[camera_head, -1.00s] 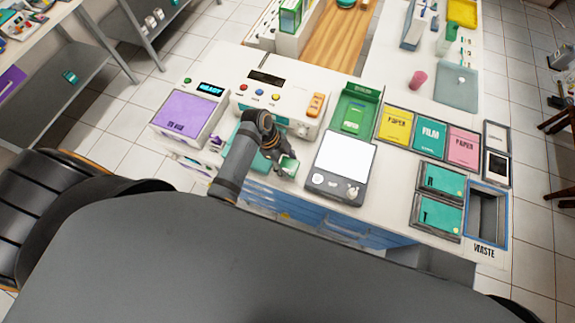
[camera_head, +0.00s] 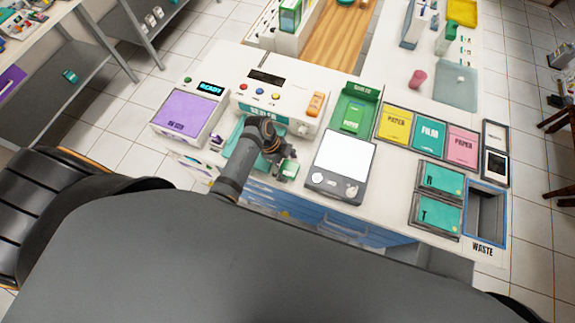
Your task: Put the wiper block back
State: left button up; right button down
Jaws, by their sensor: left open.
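A small green block with a pale label (camera_head: 289,170), which may be the wiper block, is on the white counter near its front edge, just left of the grey device with the white screen. My left gripper (camera_head: 279,159) is open right beside the block, at its upper left. I cannot tell whether a finger touches it. The dark wrist covers part of the teal mat (camera_head: 236,135) behind. A green tray (camera_head: 372,94) at the back holds another green item (camera_head: 353,117). My right gripper is not in view.
The grey device with a white screen (camera_head: 343,154) is close to the right of the block. A white machine with buttons (camera_head: 281,97) stands behind, and a purple-topped box (camera_head: 188,113) stands left. Labelled bins and a waste opening (camera_head: 486,213) fill the right side.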

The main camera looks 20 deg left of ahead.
pick_arm(q)
jog(key=shift+r, duration=0.1)
jog(key=b+v, duration=0.2)
jog(key=v, duration=1)
jog(key=shift+r, duration=0.1)
